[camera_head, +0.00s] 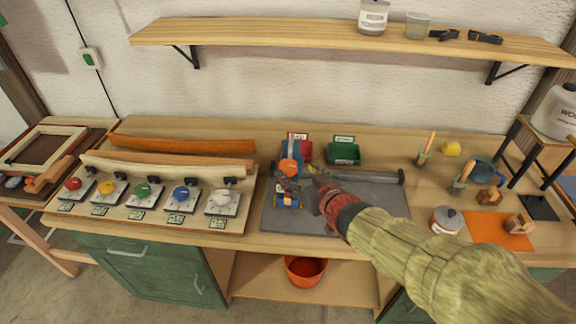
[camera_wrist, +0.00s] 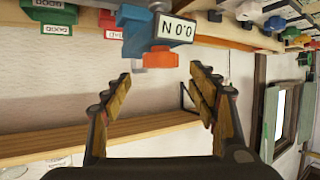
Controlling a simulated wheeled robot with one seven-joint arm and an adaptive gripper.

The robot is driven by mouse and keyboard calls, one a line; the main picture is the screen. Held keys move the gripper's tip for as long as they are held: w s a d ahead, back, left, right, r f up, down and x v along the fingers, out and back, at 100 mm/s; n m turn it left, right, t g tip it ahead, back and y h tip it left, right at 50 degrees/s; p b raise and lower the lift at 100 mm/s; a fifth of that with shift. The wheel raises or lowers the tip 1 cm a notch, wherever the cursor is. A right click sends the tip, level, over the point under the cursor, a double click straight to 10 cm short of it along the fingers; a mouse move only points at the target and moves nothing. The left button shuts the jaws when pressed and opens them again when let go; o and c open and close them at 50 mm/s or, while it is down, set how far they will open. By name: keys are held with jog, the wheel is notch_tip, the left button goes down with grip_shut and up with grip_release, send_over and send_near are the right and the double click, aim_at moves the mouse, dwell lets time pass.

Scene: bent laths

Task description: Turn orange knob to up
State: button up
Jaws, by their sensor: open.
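The orange knob (camera_head: 289,168) stands on the bench near the back of the grey mat, just beyond my gripper. In the wrist view the orange knob (camera_wrist: 161,57) sits on a blue body with a white label, seen from close by. My gripper (camera_head: 301,186) is open, and nothing shows between its fingers. In the wrist view the gap of my gripper (camera_wrist: 160,74) lines up with the orange knob, with a finger to either side and no visible contact. Which way the knob points is too unclear to tell.
A panel (camera_head: 150,215) with red, yellow, green, blue and white knobs lies at the left. A red bin and a green bin (camera_head: 343,153) stand behind the grey mat (camera_head: 385,195). A shelf (camera_head: 330,36) runs above. Mugs and blocks occupy the right side.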

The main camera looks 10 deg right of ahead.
aim_at(288, 165)
jog(key=b+x, duration=0.3)
jog(key=x, duration=0.3)
jog(key=shift+w+a, duration=0.1)
jog(key=shift+a, duration=0.05)
jog(key=shift+x, duration=0.85)
jog(key=shift+r, duration=0.15)
jog(key=shift+c, duration=1.3)
jog(key=c, duration=0.7)
jog(key=shift+c, duration=0.8)
